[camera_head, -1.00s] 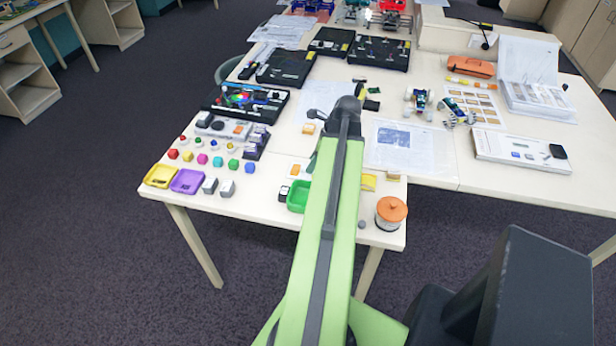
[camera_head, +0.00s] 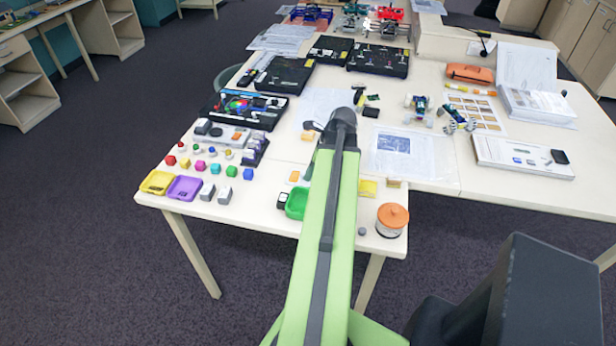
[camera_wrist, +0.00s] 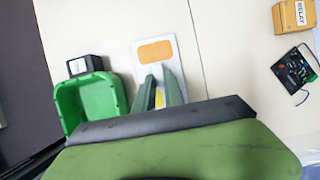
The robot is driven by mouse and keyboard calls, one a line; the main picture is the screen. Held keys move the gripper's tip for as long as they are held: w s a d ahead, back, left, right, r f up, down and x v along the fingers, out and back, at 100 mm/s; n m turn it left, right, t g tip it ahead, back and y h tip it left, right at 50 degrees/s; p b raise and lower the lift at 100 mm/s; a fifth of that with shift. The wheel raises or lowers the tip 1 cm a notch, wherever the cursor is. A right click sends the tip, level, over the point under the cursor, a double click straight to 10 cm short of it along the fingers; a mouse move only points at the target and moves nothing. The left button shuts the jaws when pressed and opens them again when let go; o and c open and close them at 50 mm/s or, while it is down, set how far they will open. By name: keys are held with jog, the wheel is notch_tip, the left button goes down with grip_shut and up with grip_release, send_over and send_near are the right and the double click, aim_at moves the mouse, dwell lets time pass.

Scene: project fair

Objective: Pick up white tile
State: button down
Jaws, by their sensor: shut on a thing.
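The white tile (camera_wrist: 142,78) lies flat-looking under my gripper in the wrist view, with an orange patch on its far part and some yellow showing between the fingers. It also shows in the head view (camera_head: 291,183), just left of my arm and partly hidden. My gripper (camera_wrist: 161,78) has its two green fingers close together over the near part of the tile, shut on it. The exact contact of the fingertips is hard to see. I cannot tell whether the tile is clear of the table.
A green tray (camera_wrist: 66,105) stands just left of my gripper, with a small black block (camera_wrist: 85,65) behind it. A yellow box (camera_wrist: 295,16) and a small circuit board (camera_wrist: 294,69) lie to the right. An orange-lidded jar (camera_head: 392,219) stands near the table's front corner.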

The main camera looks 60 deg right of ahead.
jog(key=shift+r+p, duration=0.6)
notch_tip(320, 180, up, 4)
jog(key=p, duration=0.4)
jog(key=s+r+p, duration=0.5)
jog(key=s, duration=0.6)
jog(key=shift+s+r+p, duration=0.35)
jog(key=shift+d, duration=0.15)
